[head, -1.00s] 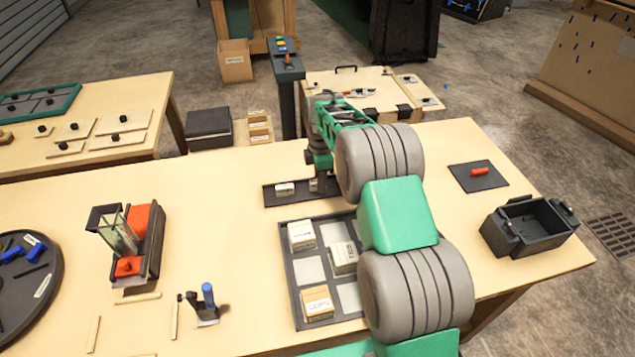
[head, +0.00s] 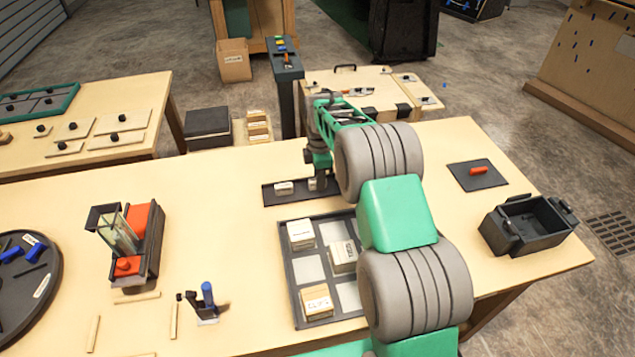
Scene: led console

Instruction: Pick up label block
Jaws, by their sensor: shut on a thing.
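A dark flat tray (head: 270,196) lies near the back edge of the wooden table. A small white label block (head: 284,188) sits in its left part. My gripper (head: 318,184) points down over the tray, just right of that block. It is shut on a second small pale label block (head: 312,184), which is mostly hidden by the fingers. Whether this block still touches the tray I cannot tell. My arm covers the tray's right end.
A dark compartment tray (head: 288,270) with several pale boxes stands in front, partly behind my arm. A red and black device (head: 140,245) and a blue-handled tool (head: 208,298) are to the left. A dark bin (head: 527,228) stands at the right.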

